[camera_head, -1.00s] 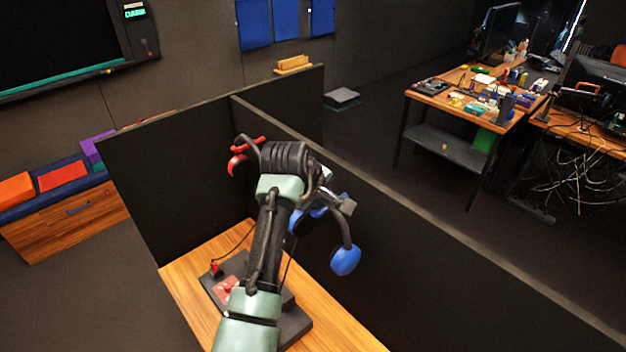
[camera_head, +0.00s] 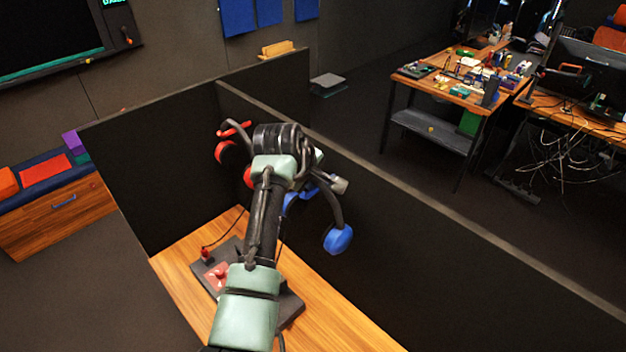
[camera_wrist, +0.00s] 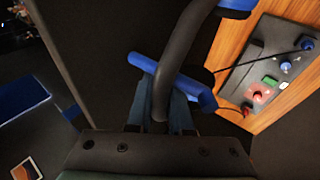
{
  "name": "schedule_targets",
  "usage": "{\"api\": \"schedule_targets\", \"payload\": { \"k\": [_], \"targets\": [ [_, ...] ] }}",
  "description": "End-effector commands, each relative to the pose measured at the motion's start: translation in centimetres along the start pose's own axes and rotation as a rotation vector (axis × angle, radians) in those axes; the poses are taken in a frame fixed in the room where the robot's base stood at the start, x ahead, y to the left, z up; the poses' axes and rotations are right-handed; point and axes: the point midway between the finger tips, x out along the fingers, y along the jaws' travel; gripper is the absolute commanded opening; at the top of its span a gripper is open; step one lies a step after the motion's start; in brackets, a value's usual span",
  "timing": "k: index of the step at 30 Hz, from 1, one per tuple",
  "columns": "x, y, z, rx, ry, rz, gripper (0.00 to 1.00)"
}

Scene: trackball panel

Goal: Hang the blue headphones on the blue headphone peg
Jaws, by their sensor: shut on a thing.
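The blue headphones (camera_head: 338,238) have a dark band and blue ear cups and hang from my gripper beside the black partition. In the wrist view one ear cup (camera_wrist: 238,5) shows at the top edge, and the band (camera_wrist: 180,42) runs down between my fingers. My gripper (camera_wrist: 160,105) is shut on the band. A blue bar, which looks like the blue headphone peg (camera_wrist: 200,92), crosses behind the band just ahead of the fingertips. I cannot tell whether band and peg touch. In the head view my wrist hides most of the grip.
Red headphones (camera_head: 222,150) hang on the partition (camera_head: 430,230) left of my wrist. A dark control panel with a red area (camera_head: 217,273) lies on the wooden desk (camera_head: 340,325) below my arm. The desk's right front part is clear.

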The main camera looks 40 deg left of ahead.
Motion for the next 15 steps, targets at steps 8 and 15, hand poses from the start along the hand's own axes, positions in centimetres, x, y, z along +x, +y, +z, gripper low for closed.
{"api": "schedule_targets", "payload": {
  "k": [8,15],
  "targets": [
    [0.82,-0.44,1.57,0.006,-0.032,-0.017,0.51],
    [0.75,-0.49,1.58,0.006,-0.032,-0.017,0.54]
  ]
}}
